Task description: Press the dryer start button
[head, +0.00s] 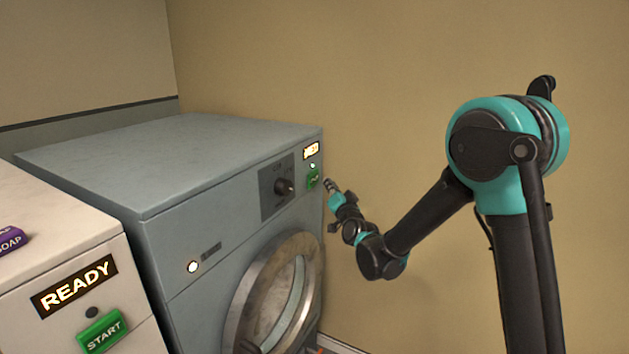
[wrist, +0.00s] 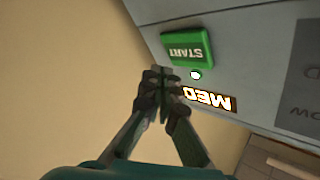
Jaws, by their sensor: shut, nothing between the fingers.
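The grey dryer (head: 185,180) has a round door and a small green start button (head: 313,178) at the right end of its front panel. In the wrist view the green START button (wrist: 190,50) appears upside down, with a small lit lamp (wrist: 196,75) and a lit MED display (wrist: 209,98) beside it. My gripper (head: 329,184) is shut and empty, just right of the button in the head view. In the wrist view its fingertips (wrist: 160,70) are close to the button's lower left corner. I cannot tell whether they touch it.
A white machine (head: 60,225) at the left has a READY display (head: 74,286) and its own green START button (head: 102,330). A purple soap box (head: 10,240) sits on it. The dryer has a dark knob (head: 284,187).

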